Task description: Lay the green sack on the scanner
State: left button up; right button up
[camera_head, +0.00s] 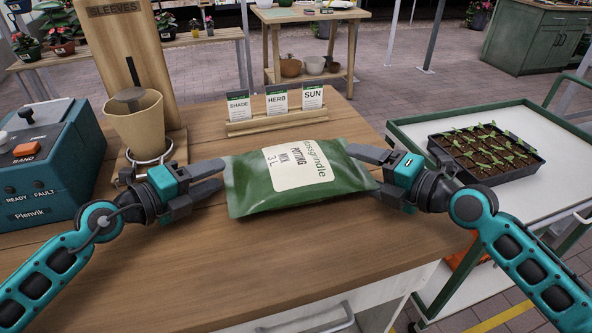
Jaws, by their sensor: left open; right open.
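The green sack (257,192), with a white label reading "POTTING MIX 3 L", lies label up on the wooden table (300,270), in the middle of the view. My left gripper (222,177) is open at the sack's left end, its fingertips at the edge. My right gripper (361,171) is open at the sack's right end, with its upper finger by the top right corner. Whether either gripper touches the sack is hard to tell. I cannot pick out a scanner for certain.
A teal machine (52,185) marked "Plenvik" stands at the left, beside a wooden sleeves stand (135,45) with a paper cone (137,130). A card rack (275,123) is behind the sack. A white trolley (420,135) with a seedling tray (487,155) is at the right. The front tabletop is clear.

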pick_arm(q)
jog(key=shift+x, duration=1.45)
pick_arm(e)
jog(key=shift+x, duration=1.45)
pick_arm(q)
jog(key=shift+c, duration=0.3)
pick_arm(e)
jog(key=shift+c, duration=0.3)
pick_arm(q)
grip_shut()
pick_arm(e)
jog(key=c, duration=0.8)
grip_shut()
pick_arm(q)
jog(key=shift+r, duration=0.2)
pick_arm(e)
jog(key=shift+r, duration=0.3)
